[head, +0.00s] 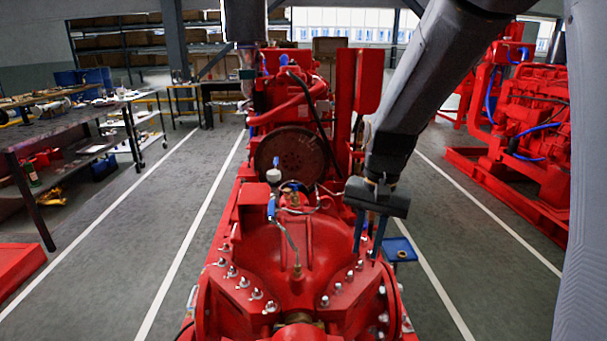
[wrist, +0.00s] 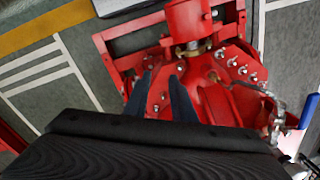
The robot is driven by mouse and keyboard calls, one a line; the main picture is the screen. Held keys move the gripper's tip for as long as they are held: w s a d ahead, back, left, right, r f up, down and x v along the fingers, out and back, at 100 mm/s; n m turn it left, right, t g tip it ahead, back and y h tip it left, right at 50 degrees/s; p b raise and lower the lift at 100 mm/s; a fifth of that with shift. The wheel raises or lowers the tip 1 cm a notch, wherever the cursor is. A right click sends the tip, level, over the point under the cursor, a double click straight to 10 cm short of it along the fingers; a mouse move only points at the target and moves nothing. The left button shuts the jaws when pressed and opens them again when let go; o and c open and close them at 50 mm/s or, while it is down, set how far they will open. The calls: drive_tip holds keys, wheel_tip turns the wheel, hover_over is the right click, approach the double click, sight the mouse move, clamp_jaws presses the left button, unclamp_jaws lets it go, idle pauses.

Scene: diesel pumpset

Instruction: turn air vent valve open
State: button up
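The air vent valve, with a blue lever (head: 271,207), sits at the top of a thin bent pipe (head: 290,245) rising from the red pump casing (head: 262,240). The lever looks roughly upright in the head view. In the wrist view a blue handle (wrist: 310,110), likely the same lever, shows at the right edge, partly cut off. My gripper (head: 368,234) points down over the right side of the pump, to the right of the valve and apart from it. Its two dark fingers (wrist: 161,78) are spread with nothing between them.
The red diesel engine with a round flywheel (head: 288,155) stands behind the pump. Bolts line the casing flanges. A white-capped gauge (head: 273,175) and thin hoses are close to the valve.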

drive_tip(key=w+a+r+m+y+p, duration=0.1)
drive_tip(key=w+a+r+m, duration=0.15)
drive_tip(key=w, duration=0.65)
drive_tip(key=w+a+r+m+y+p, duration=0.1)
drive_tip(key=w+a+r+m, duration=0.2)
drive_tip(key=w, duration=0.6)
drive_tip(key=m+y+p, duration=0.2)
drive_tip(key=m, duration=0.6)
approach(295, 187)
drive_tip(key=shift+n, duration=0.25)
drive_tip(key=shift+a+p+x, duration=0.1)
drive_tip(key=shift+p+x, duration=0.5)
drive_tip(key=shift+x, duration=1.05)
drive_tip(key=shift+a+p+x, duration=0.15)
drive_tip(key=shift+p+x, duration=0.4)
drive_tip(key=shift+x, duration=1.1)
drive_tip(key=shift+w+r, duration=0.1)
drive_tip(key=shift+w, duration=0.1)
clamp_jaws()
